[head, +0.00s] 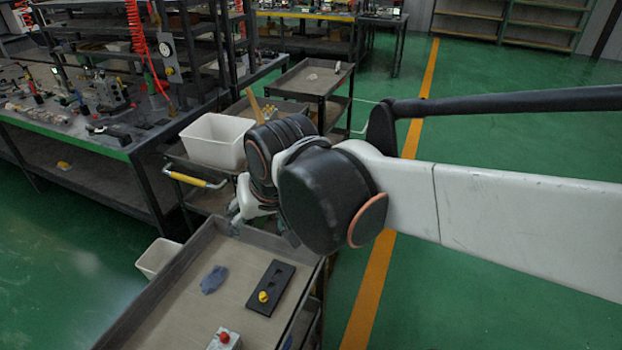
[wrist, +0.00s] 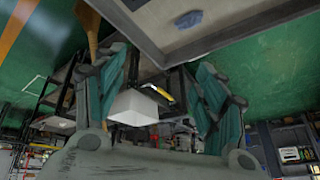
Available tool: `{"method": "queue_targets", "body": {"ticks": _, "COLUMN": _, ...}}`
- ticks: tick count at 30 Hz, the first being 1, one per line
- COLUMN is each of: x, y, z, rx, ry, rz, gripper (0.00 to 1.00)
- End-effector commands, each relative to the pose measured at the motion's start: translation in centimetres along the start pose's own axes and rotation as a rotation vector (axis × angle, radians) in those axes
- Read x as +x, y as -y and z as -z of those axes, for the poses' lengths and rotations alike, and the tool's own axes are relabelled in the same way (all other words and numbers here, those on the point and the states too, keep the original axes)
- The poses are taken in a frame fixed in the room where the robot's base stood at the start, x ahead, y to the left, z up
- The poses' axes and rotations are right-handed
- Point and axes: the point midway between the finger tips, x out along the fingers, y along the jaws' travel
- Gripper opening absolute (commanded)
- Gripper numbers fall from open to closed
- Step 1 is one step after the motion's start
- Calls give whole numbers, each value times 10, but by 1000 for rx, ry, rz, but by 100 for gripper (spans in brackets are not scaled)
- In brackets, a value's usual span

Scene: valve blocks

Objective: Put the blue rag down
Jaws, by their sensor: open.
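The blue rag (head: 213,279) lies crumpled on the grey tray top of the near cart (head: 190,308), left of a black plate. It also shows in the wrist view (wrist: 188,20), at the top, on the same tray surface. My gripper (head: 243,207) is beyond the far edge of that cart top, apart from the rag, and is partly hidden by my arm in the head view. In the wrist view my gripper's two teal-padded fingers (wrist: 160,75) are spread wide with nothing between them.
A black plate (head: 271,287) with a yellow knob and a small block with a red button (head: 224,340) share the tray. A white bin (head: 217,141) stands on a cart behind. A workbench (head: 75,130) is at left. Green floor lies open at right.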

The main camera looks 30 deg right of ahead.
Motion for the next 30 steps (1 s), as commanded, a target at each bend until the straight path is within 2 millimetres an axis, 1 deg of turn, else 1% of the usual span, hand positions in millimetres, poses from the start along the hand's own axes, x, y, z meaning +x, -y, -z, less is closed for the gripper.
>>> {"method": "queue_targets", "body": {"ticks": 1, "x": -7, "y": -7, "z": -10, "rx": -31, "ry": -20, "rz": 2, "gripper": 65}}
{"method": "queue_targets", "body": {"ticks": 6, "x": -22, "y": -23, "z": -34, "rx": -141, "ry": -87, "rz": 6, "gripper": 65}}
{"method": "queue_targets", "body": {"ticks": 11, "x": -28, "y": -31, "z": -47, "rx": -208, "ry": -127, "rz": 4, "gripper": 65}}
{"method": "queue_targets", "body": {"ticks": 15, "x": -29, "y": -33, "z": -51, "rx": -230, "ry": -139, "rz": 2, "gripper": 65}}
{"method": "queue_targets", "body": {"ticks": 30, "x": -29, "y": -33, "z": -51, "rx": -232, "ry": -140, "rz": 2, "gripper": 65}}
